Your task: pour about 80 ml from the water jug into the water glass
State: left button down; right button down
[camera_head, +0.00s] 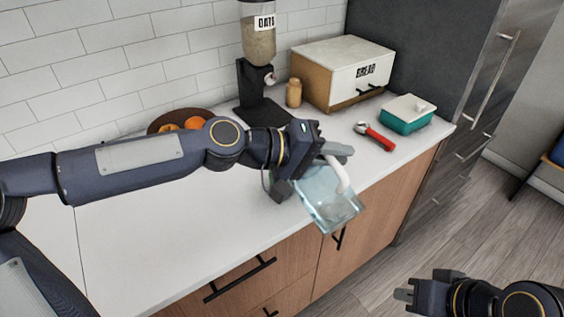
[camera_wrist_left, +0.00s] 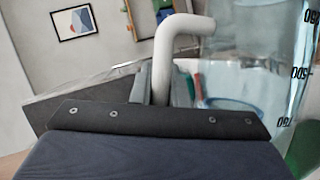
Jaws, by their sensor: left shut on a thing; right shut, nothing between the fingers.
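The water jug (camera_head: 318,187) is clear, with a white handle (camera_head: 343,178) and measuring marks that show in the left wrist view (camera_wrist_left: 298,75). My left gripper (camera_head: 328,156) is shut on the handle, which rises from between the fingers in the left wrist view (camera_wrist_left: 165,62). The jug is tilted and appears over the counter's front edge. A pale patch shows through its lower part; I cannot tell whether it is water. I cannot make out the water glass; the arm or jug may hide it. My right gripper (camera_head: 405,294) is shut and empty at the lower right, away from the counter.
On the white counter (camera_head: 215,235) stand a fruit bowl (camera_head: 157,124), an oats dispenser (camera_head: 257,75), a small jar (camera_head: 294,93), a bread box (camera_head: 345,70) and a teal container (camera_head: 405,117). A red-handled tool (camera_head: 377,138) lies near the front edge. The front left counter is clear.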

aim_at(343, 182)
pick_arm(q)
jog(key=shift+w+a+r+n+p, duration=0.2)
jog(key=shift+w+a+r, duration=0.15)
jog(key=shift+w, duration=0.1)
jog(key=shift+w+a+r+n+p, duration=0.2)
jog(key=shift+w+r, duration=0.15)
jog(key=shift+w, duration=0.1)
jog(key=shift+w+a+r+n+h, duration=0.25)
jog(key=shift+w+r+n+h, duration=0.05)
dwell(1.8)
jog(key=shift+m, duration=0.8)
jog(key=s+d+f+b, duration=0.2)
jog(key=s+f, duration=0.1)
jog(key=shift+s+f, duration=0.1)
jog(key=shift+s, duration=0.1)
jog(key=f+y+b, duration=0.1)
jog(key=s+d+f+m+t+b, duration=0.1)
jog(key=b, duration=0.1)
jog(key=shift+s+d+f+m+y, duration=0.2)
jog(key=shift+f+m+y, duration=0.1)
jog(key=shift+y, duration=0.1)
jog(key=shift+r, duration=0.2)
jog(key=shift+w+a+f, duration=0.1)
jog(key=shift+a+f, duration=0.05)
jog(key=shift+f, duration=0.05)
jog(key=shift+s+f+m, duration=0.25)
jog(key=shift+f+m, duration=0.05)
jog(key=shift+f, duration=0.05)
jog(key=shift+w, duration=0.1)
